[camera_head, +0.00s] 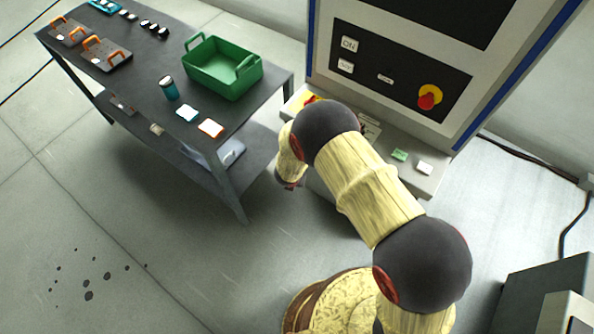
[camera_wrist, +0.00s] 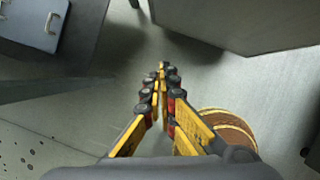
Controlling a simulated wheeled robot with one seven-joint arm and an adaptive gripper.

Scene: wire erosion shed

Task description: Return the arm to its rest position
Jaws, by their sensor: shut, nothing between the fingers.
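My arm (camera_head: 370,195) reaches up from my base and bends over beside the machine's ledge. In the head view its far end hangs down between the dark table and the machine, and the fingertips are mostly hidden behind the arm. In the wrist view my gripper (camera_wrist: 163,72) points down toward the grey floor. Its yellow and black fingers are together at the tips, with nothing between them. Part of my own round base shows to the right of the fingers.
A dark two-level table (camera_head: 140,75) stands at left, holding a green bin (camera_head: 222,68), a dark cup (camera_head: 168,88) and small cards. The machine (camera_head: 400,60) with a red and yellow knob (camera_head: 430,97) stands close behind my arm. Its ledge (camera_head: 428,186) holds small blocks.

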